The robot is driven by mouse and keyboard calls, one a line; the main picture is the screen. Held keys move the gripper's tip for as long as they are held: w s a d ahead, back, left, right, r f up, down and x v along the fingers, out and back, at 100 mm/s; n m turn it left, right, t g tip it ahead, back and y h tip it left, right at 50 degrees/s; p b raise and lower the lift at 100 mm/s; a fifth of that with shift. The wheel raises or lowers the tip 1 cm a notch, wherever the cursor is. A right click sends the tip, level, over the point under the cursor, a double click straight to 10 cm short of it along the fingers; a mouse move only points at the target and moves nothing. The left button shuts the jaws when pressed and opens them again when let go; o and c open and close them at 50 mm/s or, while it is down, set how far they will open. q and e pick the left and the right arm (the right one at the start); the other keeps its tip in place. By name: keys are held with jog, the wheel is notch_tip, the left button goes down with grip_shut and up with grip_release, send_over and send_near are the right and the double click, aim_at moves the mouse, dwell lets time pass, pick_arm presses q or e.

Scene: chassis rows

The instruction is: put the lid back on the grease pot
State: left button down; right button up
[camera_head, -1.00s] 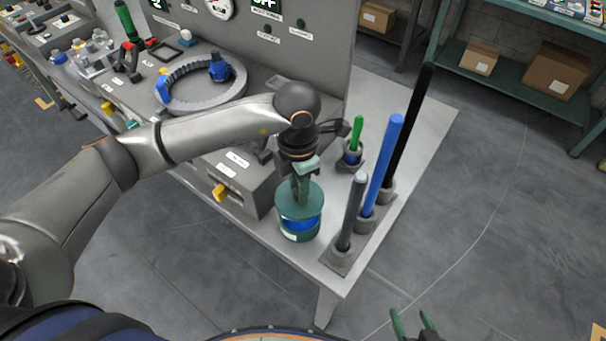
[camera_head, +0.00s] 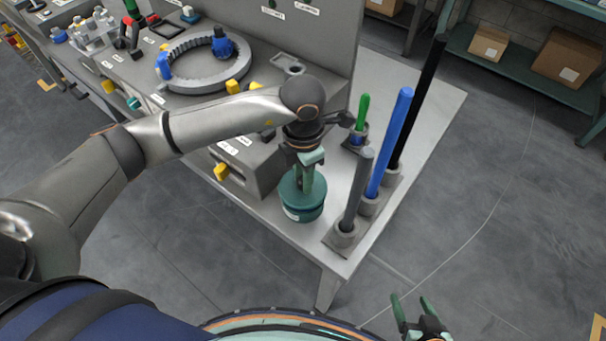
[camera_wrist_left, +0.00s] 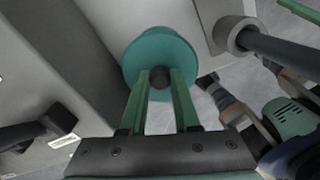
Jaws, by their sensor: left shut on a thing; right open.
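The teal lid (camera_head: 288,189), a round disc, lies level over the grease pot (camera_head: 308,214) near the bench's front corner. In the head view it looks seated on the pot's rim or very close to it; I cannot tell whether they touch all round. My left gripper (camera_head: 307,186) points down and is shut on the lid's knob. In the left wrist view the dark knob is between the fingertips (camera_wrist_left: 158,78), with the lid (camera_wrist_left: 150,50) beyond and the pot hidden under it. My right gripper (camera_head: 415,310) is open and empty, low over the floor.
Right of the pot stand a grey rod (camera_head: 357,190), a blue rod (camera_head: 389,145) and a black rod (camera_head: 420,100) in holders. A grey box with yellow knobs (camera_head: 221,172) is close on the left.

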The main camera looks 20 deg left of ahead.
dwell(0.5)
pick_arm(q)
jog(key=shift+f+b, duration=0.95)
jog(key=shift+b, duration=0.2)
jog(key=shift+f+b, duration=0.2)
jog(key=shift+b, duration=0.1)
dwell(0.4)
jog(key=c, duration=0.6)
grip_release()
jog(key=shift+o, duration=0.2)
jog(key=shift+r, duration=0.15)
notch_tip(320, 180, up, 12)
jog(key=shift+r+b, duration=0.15)
jog(key=shift+b, duration=0.25)
